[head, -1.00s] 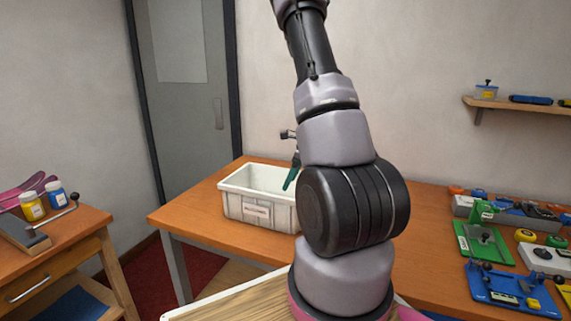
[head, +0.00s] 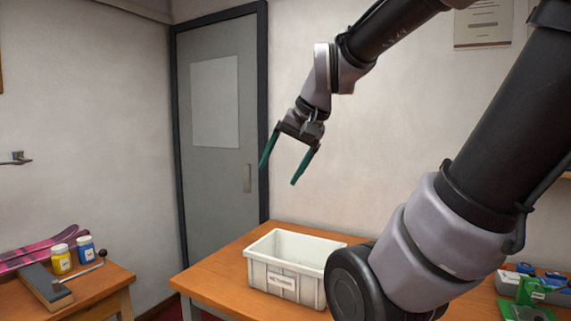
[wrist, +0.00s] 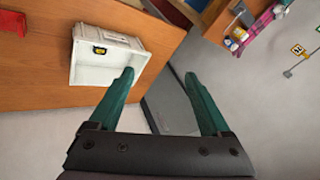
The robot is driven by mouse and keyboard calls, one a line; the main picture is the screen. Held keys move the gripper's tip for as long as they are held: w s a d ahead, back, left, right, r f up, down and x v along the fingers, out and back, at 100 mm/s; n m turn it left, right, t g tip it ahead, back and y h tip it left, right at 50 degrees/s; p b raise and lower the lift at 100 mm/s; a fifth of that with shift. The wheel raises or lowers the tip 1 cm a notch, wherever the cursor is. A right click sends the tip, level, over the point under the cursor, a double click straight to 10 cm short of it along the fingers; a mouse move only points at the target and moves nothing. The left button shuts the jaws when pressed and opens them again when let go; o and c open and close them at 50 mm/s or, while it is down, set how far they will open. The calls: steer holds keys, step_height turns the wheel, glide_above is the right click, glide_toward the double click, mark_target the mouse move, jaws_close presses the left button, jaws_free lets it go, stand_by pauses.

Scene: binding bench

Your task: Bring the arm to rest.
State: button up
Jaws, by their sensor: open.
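My gripper (head: 279,174) is raised in the air above and behind the white bin (head: 259,277), in front of the grey door and wall. Its two green fingers are spread apart and point down, with nothing between them. In the wrist view my gripper (wrist: 159,74) is also open and empty, and the bin (wrist: 90,72) lies beyond the left finger. A small yellow and black item (wrist: 99,49) shows inside the bin in the wrist view. The head view does not show the bin's floor.
The bin stands on an orange wooden bench (head: 215,275). Green and blue tools (head: 525,290) lie at the bench's right, partly cut off. A side table at left holds yellow (head: 61,260) and blue (head: 86,249) jars. The air around my gripper is clear.

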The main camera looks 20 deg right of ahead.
steer(key=shift+s+a+r+n+t+h, duration=0.1)
steer(key=shift+s+r+n+t+h, duration=0.15)
steer(key=shift+s+n, duration=0.35)
steer(key=shift+s+r+n+t+h, duration=0.15)
steer(key=shift+s+r+n, duration=0.2)
steer(key=shift+s, duration=0.4)
steer(key=shift+f, duration=0.1)
